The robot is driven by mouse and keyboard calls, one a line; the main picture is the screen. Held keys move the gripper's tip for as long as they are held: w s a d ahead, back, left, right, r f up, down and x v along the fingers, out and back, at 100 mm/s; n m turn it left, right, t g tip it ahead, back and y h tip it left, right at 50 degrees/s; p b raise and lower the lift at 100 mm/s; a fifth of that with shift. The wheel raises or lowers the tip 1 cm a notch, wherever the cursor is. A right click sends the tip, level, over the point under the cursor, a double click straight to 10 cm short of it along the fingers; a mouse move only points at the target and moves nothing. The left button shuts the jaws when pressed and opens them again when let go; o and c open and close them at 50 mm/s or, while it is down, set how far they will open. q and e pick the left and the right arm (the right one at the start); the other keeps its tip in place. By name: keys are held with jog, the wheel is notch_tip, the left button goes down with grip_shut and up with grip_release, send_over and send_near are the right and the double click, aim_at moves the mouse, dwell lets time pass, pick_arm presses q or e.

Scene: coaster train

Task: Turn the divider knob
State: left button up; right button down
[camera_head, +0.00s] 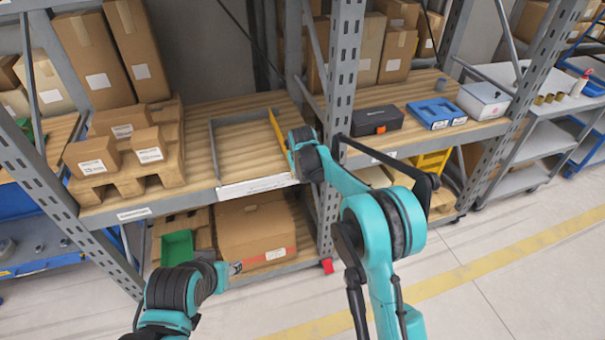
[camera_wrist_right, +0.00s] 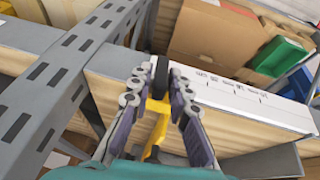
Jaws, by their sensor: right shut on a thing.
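A yellow divider (camera_head: 278,130) stands upright on the wooden shelf, at the right side of a grey-edged bay (camera_head: 212,138). In the right wrist view a black knob (camera_wrist_right: 160,78) sits at the shelf's front edge, with a yellow part (camera_wrist_right: 156,125) of the divider behind it. My right gripper (camera_wrist_right: 160,85) is shut on the knob, one finger on each side. In the head view my right wrist hides the knob and fingertips. My left gripper (camera_head: 232,268) hangs in front of the lower shelf, apart from the divider; its fingers are too small to judge.
A white marked strip (camera_head: 252,186) runs along the shelf front. A grey upright post (camera_head: 345,70) stands close right of my right wrist. Cartons (camera_head: 98,155) on a pallet stand left of the bay. A large carton (camera_head: 255,228) and a green bin (camera_head: 178,247) lie below.

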jog(key=shift+a+t+h, duration=0.25)
jog(key=shift+t+h, duration=0.15)
jog(key=shift+h, duration=0.7)
jog(key=shift+s+a+f+n+t+h+b, duration=0.1)
jog(key=shift+f+n+t+h+b, duration=0.2)
jog(key=shift+n+t+h+b, duration=1.5)
jog(key=shift+a+f+n+t+h+b, duration=0.25)
jog(key=shift+t+h, duration=0.9)
jog(key=shift+h, duration=1.65)
jog(key=shift+s+d+f+n+t+h+b, duration=0.25)
jog(key=shift+n+t+h+b, duration=0.85)
jog(key=shift+h, duration=1.2)
jog(key=shift+w+a+t, duration=0.1)
jog(key=shift+w+t, duration=0.1)
jog(key=shift+t, duration=0.15)
jog(key=c, duration=1.6)
grip_release()
jog(key=shift+o, duration=0.2)
jog(key=shift+a, duration=0.1)
jog(key=v, duration=0.7)
jog(key=shift+f, duration=0.2)
